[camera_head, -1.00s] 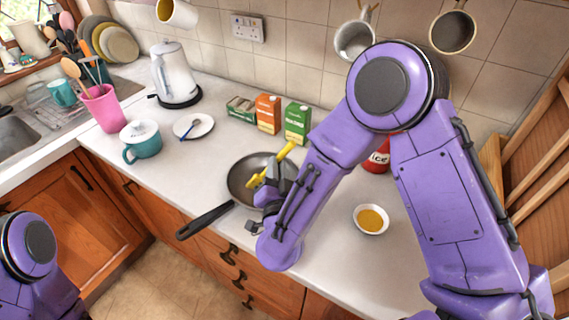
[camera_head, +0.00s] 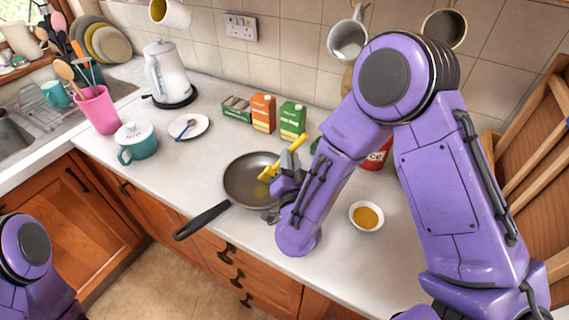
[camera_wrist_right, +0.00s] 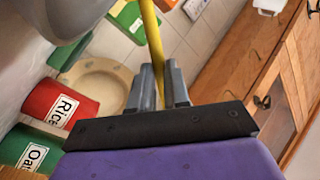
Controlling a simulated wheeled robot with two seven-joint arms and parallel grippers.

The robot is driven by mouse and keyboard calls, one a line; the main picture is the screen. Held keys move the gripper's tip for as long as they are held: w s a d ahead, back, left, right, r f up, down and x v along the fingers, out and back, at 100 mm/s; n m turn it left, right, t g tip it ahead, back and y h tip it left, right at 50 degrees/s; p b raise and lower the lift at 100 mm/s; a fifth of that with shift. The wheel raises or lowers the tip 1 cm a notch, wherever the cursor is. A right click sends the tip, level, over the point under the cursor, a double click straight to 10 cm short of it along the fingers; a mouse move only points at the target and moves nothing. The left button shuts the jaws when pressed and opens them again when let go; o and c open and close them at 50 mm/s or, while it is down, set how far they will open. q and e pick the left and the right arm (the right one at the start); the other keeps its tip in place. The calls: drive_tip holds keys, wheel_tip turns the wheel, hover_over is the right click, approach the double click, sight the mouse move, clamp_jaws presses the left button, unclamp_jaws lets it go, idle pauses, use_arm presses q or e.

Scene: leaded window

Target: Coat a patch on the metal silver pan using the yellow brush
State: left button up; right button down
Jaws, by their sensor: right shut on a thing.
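The dark metal pan (camera_head: 237,176) lies on the counter, its black handle pointing to the lower left. The yellow brush (camera_head: 268,173) is tilted, its head low over the right part of the pan; I cannot tell whether it touches. My right gripper (camera_head: 286,172) is shut on the brush and covers part of the pan's right side. In the right wrist view the gripper (camera_wrist_right: 160,80) grips the yellow brush handle (camera_wrist_right: 152,35). A white bowl (camera_head: 352,215) of yellow liquid stands right of the pan. My left gripper is out of view.
Green (camera_head: 293,120) and orange (camera_head: 263,113) boxes stand behind the pan. A red rice tin (camera_head: 377,158) is behind my right forearm. A teal pot (camera_head: 138,143), a plate (camera_head: 188,127) and a kettle (camera_head: 169,72) stand left. The counter's front edge is near the pan handle.

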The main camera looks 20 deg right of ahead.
drive_tip(key=shift+s+a+f+b, duration=0.1)
drive_tip(key=shift+s+a+b, duration=0.05)
drive_tip(key=shift+s+a, duration=0.8)
drive_tip(key=shift+s+a+b, duration=0.15)
drive_tip(key=shift+s+a, duration=0.55)
drive_tip(key=shift+a, duration=0.35)
drive_tip(key=shift+d, duration=0.1)
drive_tip(key=shift+r+p, duration=0.3)
drive_tip(key=shift+r, duration=0.05)
wheel_tip(320, 180, up, 5)
drive_tip(key=p, duration=0.4)
drive_tip(key=shift+r+p, duration=0.15)
drive_tip(key=shift+p, duration=0.2)
